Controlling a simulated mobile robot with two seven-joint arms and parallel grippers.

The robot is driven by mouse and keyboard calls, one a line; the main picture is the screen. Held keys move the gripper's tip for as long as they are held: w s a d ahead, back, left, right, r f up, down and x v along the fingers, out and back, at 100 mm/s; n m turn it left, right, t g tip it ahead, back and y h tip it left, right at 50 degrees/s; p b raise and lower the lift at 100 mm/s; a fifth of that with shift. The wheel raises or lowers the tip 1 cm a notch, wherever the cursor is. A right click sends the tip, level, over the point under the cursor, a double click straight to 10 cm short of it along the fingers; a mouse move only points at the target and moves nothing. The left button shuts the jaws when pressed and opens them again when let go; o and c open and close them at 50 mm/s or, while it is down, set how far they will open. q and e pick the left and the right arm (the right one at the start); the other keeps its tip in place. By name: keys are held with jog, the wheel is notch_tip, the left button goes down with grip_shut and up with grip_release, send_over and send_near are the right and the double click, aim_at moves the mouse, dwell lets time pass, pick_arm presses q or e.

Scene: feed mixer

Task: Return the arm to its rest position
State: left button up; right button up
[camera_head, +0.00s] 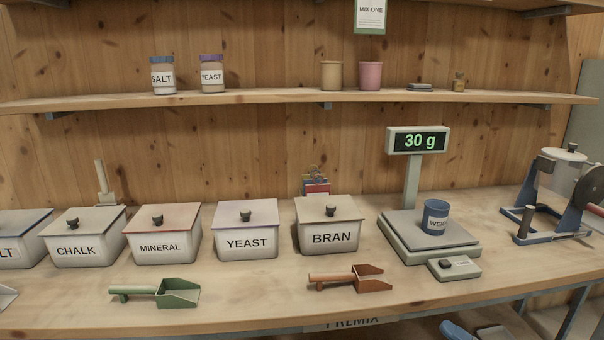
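Neither of my grippers nor any part of my arms shows in the head view. A blue cup with a partly readable label (435,218) stands upright on the scale (411,242), whose display (418,140) reads 30 g. Lidded bins labelled CHALK (76,250), MINERAL (160,247), YEAST (248,243) and BRAN (331,237) stand in a row, all closed. A green scoop (165,292) and a brown scoop (350,279) lie on the bench in front of them.
The wooden bench (250,312) has clear strips along its front. A blue-framed device with a drum (558,195) stands at the right. Above, a shelf (270,97) holds a SALT jar (162,76), a YEAST jar (212,75), a tan cup (331,75) and a pink cup (370,76).

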jog(key=s+a+f+m+g+h, duration=0.2)
jog(key=s+a+f+m+h, duration=0.25)
jog(key=s+f+m, duration=0.4)
jog(key=s+a+f+m+g+h, duration=0.25)
jog(key=s+f+m+h, duration=0.35)
jog(key=f+m, duration=0.5)
pick_arm(q)
notch_tip(320, 180, up, 17)
jog(key=s+a+y+p, duration=0.1)
jog(key=a+p, duration=0.1)
jog(key=p, duration=2.4)
jog(key=shift+s+f+g, duration=0.2)
jog(key=shift+s+g, duration=0.15)
jog(key=shift+g, duration=0.05)
pick_arm(e)
notch_tip(320, 180, up, 17)
jog(key=s+d, duration=0.1)
jog(key=d, duration=0.1)
jog(key=shift+d, duration=0.2)
pick_arm(q)
jog(key=shift+r, duration=0.2)
